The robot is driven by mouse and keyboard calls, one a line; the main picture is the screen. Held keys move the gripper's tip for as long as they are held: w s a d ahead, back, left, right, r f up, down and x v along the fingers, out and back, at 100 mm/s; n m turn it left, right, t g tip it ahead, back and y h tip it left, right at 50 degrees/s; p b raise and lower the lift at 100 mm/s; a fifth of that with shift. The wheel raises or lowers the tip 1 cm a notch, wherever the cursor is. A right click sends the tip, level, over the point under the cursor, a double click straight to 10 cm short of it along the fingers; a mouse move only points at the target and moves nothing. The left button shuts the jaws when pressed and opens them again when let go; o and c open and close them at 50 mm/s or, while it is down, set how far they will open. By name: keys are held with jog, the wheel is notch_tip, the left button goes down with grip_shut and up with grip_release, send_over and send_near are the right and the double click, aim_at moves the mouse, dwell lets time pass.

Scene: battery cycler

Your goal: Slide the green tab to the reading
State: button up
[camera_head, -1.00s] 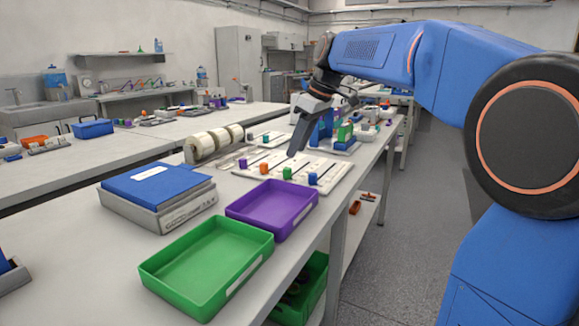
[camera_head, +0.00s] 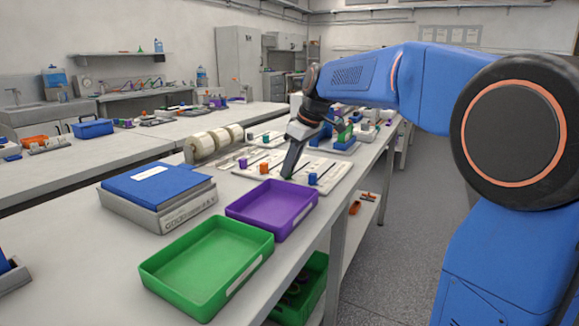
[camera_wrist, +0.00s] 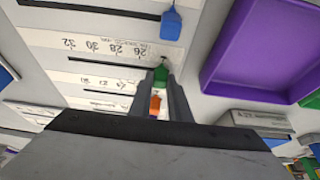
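The green tab (camera_wrist: 161,75) stands at the right end of its slot in the wrist view, beside a printed scale. My gripper (camera_wrist: 161,80) has its two fingers on either side of the green tab, apart from each other; whether they touch it is hard to tell. In the head view my gripper (camera_head: 287,177) is down at the white slotted panel (camera_head: 333,167) and mostly hides the green tab. The blue tab (camera_wrist: 171,22) and the orange tab (camera_wrist: 155,103) sit at the neighbouring slots. Numbers such as 26, 28, 30 and 32 are printed along one scale.
The purple tray (camera_head: 240,212) and green tray (camera_head: 160,282) lie in front of the panel. A blue-topped box (camera_head: 155,185) is at left. The purple tab (camera_head: 243,163) stands at the panel's left side. White rolls (camera_head: 203,147) stand behind it.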

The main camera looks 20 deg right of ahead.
grip_shut()
send_near(306, 162)
jog(key=x, duration=0.5)
jog(key=shift+a, duration=0.15)
jog(key=shift+w, duration=0.1)
jog(key=o, duration=0.7)
grip_release()
jog(key=shift+o, duration=0.2)
jog(key=v, duration=1.7)
jog(key=shift+r, duration=0.1)
